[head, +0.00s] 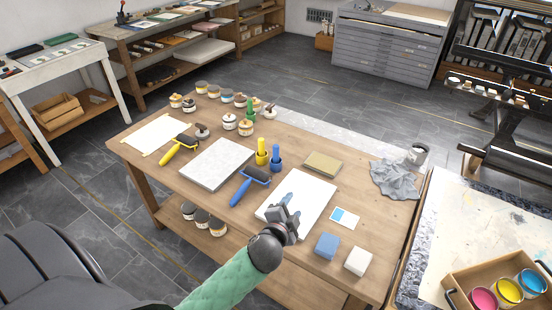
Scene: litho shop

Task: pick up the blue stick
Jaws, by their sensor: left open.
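A blue stick (276,154) stands upright on the wooden table (142,150), beside an upright yellow one (262,152). My left gripper (288,207) is open, above the white sheet or slab (318,198), nearer to me than the blue stick and apart from it. Nothing clear shows between its fingers. My right gripper is not in view.
A blue-handled roller (243,190) lies just left of my left gripper, with a grey stone slab (216,164) beyond it. Several jars (230,122) stand behind. A blue block (327,245) and a white block (359,261) sit at the right front.

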